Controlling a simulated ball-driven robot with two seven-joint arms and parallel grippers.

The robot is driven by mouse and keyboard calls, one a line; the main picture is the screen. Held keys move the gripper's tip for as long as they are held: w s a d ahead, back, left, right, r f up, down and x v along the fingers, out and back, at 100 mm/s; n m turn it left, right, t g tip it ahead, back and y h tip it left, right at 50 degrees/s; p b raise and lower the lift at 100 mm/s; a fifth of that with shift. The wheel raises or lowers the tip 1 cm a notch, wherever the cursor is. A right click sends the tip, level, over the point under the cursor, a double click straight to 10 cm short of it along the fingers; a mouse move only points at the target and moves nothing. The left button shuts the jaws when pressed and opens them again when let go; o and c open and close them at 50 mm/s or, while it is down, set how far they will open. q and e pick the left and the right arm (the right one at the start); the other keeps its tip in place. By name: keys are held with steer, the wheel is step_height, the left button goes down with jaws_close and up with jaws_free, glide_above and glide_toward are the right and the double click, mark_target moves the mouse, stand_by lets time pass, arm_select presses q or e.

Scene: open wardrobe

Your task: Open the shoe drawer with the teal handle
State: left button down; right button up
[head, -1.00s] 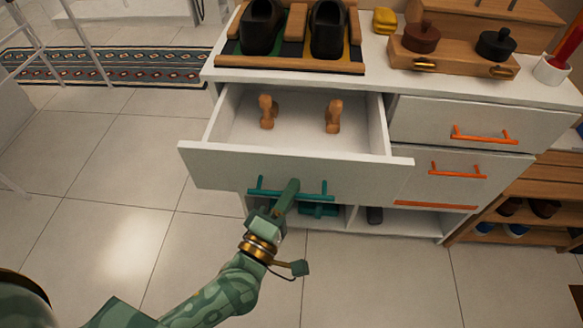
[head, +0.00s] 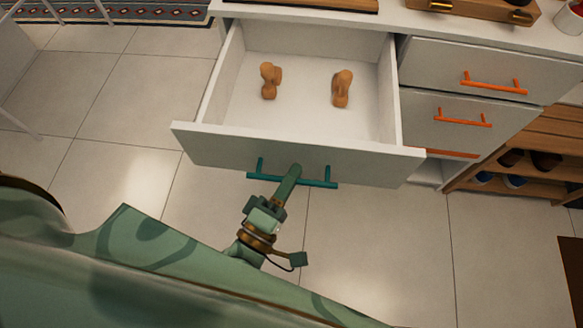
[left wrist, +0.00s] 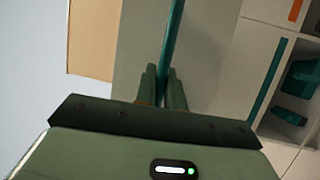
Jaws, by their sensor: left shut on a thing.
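The shoe drawer (head: 330,158) is white and stands pulled well out of the cabinet. Its teal handle (head: 321,183) runs across the front panel. My left gripper (head: 292,174) is at the middle of this handle and shut on it. In the left wrist view the teal handle (left wrist: 174,38) runs between the two fingers (left wrist: 162,88), which sit on either side of it. Two wooden shoe-tree-like pieces, one at left (head: 270,80) and one at right (head: 342,88), stand inside the drawer. My right gripper is not in view.
To the right are closed drawers with orange handles, an upper one (head: 494,87) and a lower one (head: 462,121). A wooden shoe rack (head: 510,172) stands at the far right. The tiled floor (head: 380,240) before the cabinet is clear.

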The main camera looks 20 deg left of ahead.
arm_select(q)
steer(key=shift+f, duration=0.1)
steer(key=c, duration=1.8)
jaws_free()
steer(key=shift+o, duration=0.2)
steer(key=p+v, duration=0.2)
steer(key=v, duration=1.4)
steer(key=shift+s, duration=0.15)
steer(key=shift+f, duration=0.1)
